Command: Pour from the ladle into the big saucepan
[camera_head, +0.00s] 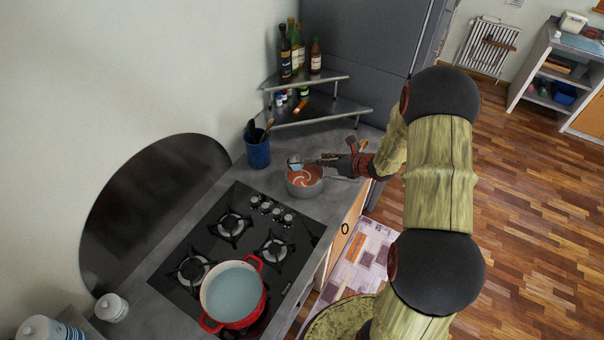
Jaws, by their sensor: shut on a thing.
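The big saucepan (262,308) is red with two side handles and holds a pale bluish liquid. It stands on the front part of the stove, at the lower middle of the view. A smaller grey saucepan (304,193) with orange-red contents and a pale swirl stands on the counter beyond the stove. The ladle (295,162) has its bowl at the rim of the small saucepan, at or just above its contents. My gripper (340,160) is shut on the ladle's handle, right of the small saucepan. What the ladle's bowl holds is too small to tell.
The gas stove (276,249) has several bare burners between the two pans. A blue utensil cup (258,152) stands behind the small saucepan. A corner shelf (318,112) with bottles rises close behind my gripper. White lidded jars (111,308) stand at lower left.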

